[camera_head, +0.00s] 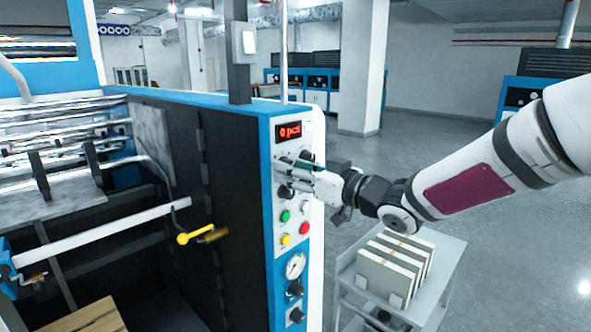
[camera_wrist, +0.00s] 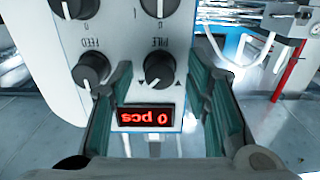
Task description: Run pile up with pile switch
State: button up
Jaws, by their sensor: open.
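The pile switch (camera_wrist: 159,68) is a black rotary knob on the machine's white control panel, under the label PILE in the upside-down wrist view. My gripper (camera_wrist: 160,80) is open, with one finger on each side of this knob and a visible gap to it. In the head view my gripper (camera_head: 287,170) is at the upper part of the panel (camera_head: 296,255), just below the red display (camera_head: 289,131). It hides part of the knobs there. The display also shows in the wrist view (camera_wrist: 146,116) and reads 0 pcs.
The FEED knob (camera_wrist: 90,70) is beside the pile switch, close to one finger. Green (camera_head: 285,216), yellow (camera_head: 285,240) and red (camera_head: 304,227) buttons are lower on the panel. A cart (camera_head: 440,285) with paper stacks (camera_head: 390,270) stands below my arm.

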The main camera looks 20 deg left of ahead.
grip_shut()
jog(key=shift+n+b, duration=3.15)
jog(key=shift+n, duration=1.25)
jog(key=shift+r, duration=0.1)
